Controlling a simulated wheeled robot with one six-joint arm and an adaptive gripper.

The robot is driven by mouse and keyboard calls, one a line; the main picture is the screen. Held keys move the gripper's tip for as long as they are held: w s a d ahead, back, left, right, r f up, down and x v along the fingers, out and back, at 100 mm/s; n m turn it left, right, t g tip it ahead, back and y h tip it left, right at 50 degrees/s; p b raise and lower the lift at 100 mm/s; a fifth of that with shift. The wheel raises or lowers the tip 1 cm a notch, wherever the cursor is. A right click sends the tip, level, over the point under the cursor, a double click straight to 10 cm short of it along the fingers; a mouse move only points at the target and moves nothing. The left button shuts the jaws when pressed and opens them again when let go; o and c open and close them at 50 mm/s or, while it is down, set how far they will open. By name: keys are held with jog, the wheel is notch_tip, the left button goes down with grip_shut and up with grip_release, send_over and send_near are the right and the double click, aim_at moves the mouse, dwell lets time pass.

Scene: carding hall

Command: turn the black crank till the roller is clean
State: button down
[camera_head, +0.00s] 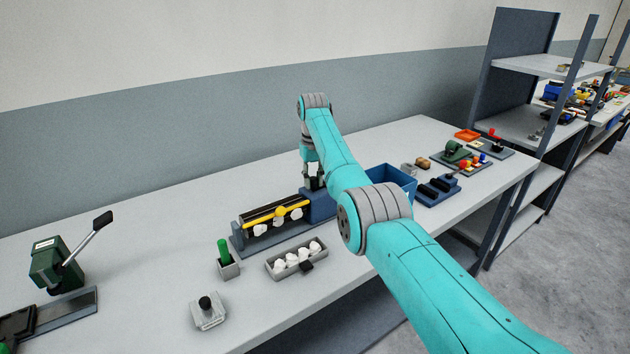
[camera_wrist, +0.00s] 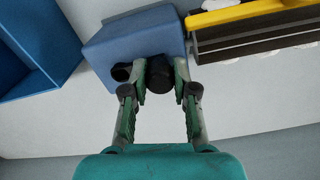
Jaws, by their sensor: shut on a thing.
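The carding unit has a dark roller (camera_head: 262,229) under a yellow bar (camera_head: 279,212), with several white fibre tufts along it. The roller (camera_wrist: 245,38) also shows in the wrist view, with white bits at its edge. A blue housing (camera_head: 321,208) joins the roller's right end; it fills the upper middle of the wrist view (camera_wrist: 130,42). My gripper (camera_head: 315,184) is at this housing, and its fingers (camera_wrist: 159,88) are shut on the black crank (camera_wrist: 159,72) handle. A black round hub (camera_wrist: 121,72) sits beside it. My arm hides part of the housing in the head view.
A blue bin (camera_head: 399,176) stands right of the housing. A grey tray (camera_head: 284,270) with white tufts and a holder with a green handle (camera_head: 223,250) stand in front. A green lever device (camera_head: 52,264) is at far left.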

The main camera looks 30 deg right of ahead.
aim_at(313, 178)
jog(key=shift+w, duration=0.1)
dwell(0.5)
jog(key=c, duration=0.9)
grip_release()
notch_tip(313, 178, up, 12)
